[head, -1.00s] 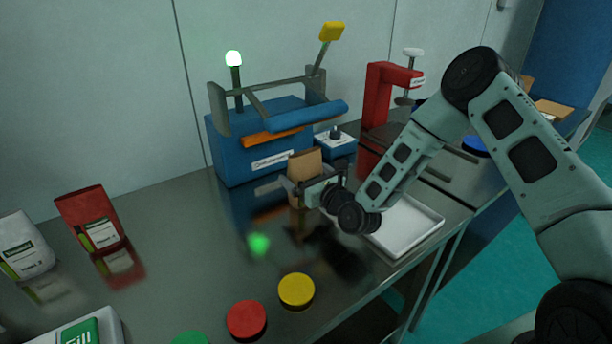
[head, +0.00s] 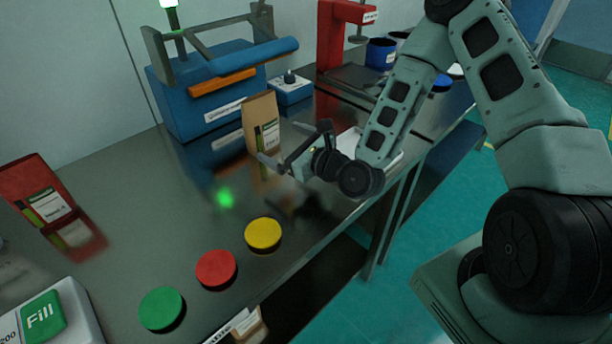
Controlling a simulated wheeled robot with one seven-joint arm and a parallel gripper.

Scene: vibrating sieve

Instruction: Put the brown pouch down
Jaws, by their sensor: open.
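The brown pouch (head: 262,121) stands upright on the shiny steel table, in front of the blue sealing machine. It has a white and green label on its front. My gripper (head: 279,151) is open, just right of and in front of the pouch, with its fingers apart from each other. The near finger crosses in front of the pouch's lower part in the picture. I cannot tell whether any finger still touches the pouch.
The blue machine (head: 215,97) and a small blue control box (head: 290,90) stand behind. A white tray (head: 392,157) lies partly behind my arm. Green (head: 161,308), red (head: 216,268) and yellow (head: 263,233) discs line the front edge. A red pouch (head: 38,189) stands at left.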

